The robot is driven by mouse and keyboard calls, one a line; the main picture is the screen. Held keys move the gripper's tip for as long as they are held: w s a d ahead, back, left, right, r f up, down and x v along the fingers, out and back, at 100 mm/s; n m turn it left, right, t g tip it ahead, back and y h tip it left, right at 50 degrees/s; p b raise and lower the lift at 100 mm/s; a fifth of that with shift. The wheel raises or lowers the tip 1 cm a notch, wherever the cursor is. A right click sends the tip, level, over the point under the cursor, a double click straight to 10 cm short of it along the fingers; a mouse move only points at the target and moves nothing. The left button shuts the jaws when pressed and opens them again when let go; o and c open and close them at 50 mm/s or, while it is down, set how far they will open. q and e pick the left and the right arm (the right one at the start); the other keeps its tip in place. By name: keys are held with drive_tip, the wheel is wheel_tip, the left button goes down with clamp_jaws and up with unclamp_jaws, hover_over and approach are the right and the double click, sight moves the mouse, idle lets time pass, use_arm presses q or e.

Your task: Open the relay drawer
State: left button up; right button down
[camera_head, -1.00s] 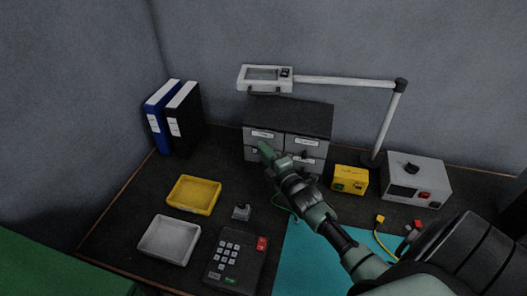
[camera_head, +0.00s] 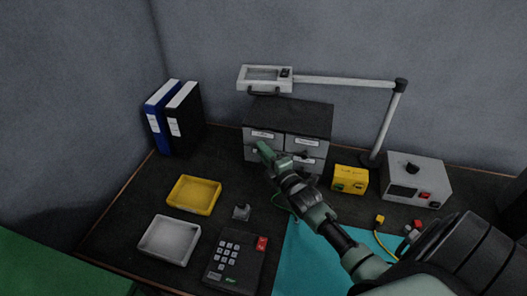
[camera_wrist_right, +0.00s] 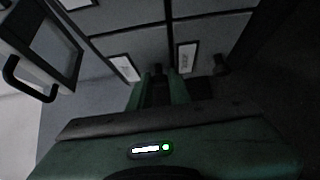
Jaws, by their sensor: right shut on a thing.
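A grey drawer cabinet (camera_head: 290,116) with a dark top and several labelled drawer fronts stands at the back of the desk. My right gripper (camera_head: 265,149) is at its left column, just below the upper-left label (camera_head: 262,134). In the right wrist view its fingers (camera_wrist_right: 158,80) are close together against the cabinet front, between two white labels (camera_wrist_right: 124,67). It is shut on what seems to be a drawer handle; the fingers hide most of it. I cannot read which label is the relay drawer's. No drawer is clearly pulled out. My left gripper is not in view.
A lamp (camera_head: 265,79) reaches over the cabinet. A yellow box (camera_head: 350,179) and a grey instrument (camera_head: 415,178) stand at right. A yellow tray (camera_head: 194,194), a white tray (camera_head: 168,240) and a keypad (camera_head: 234,258) lie in front. Binders (camera_head: 173,118) stand left.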

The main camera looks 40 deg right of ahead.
drive_tip(key=s+a+p, duration=0.4)
drive_tip(key=s+a, duration=0.3)
drive_tip(key=a, duration=0.1)
drive_tip(key=shift+s+a+p, duration=0.25)
drive_tip(key=shift+a+p, duration=0.05)
drive_tip(key=shift+a, duration=0.05)
drive_tip(key=c, duration=1.3)
unclamp_jaws()
drive_tip(key=shift+s, duration=0.1)
drive_tip(key=s+b, duration=0.1)
drive_tip(key=s, duration=0.6)
drive_tip(key=shift+s+a, duration=0.3)
drive_tip(key=shift+f, duration=0.15)
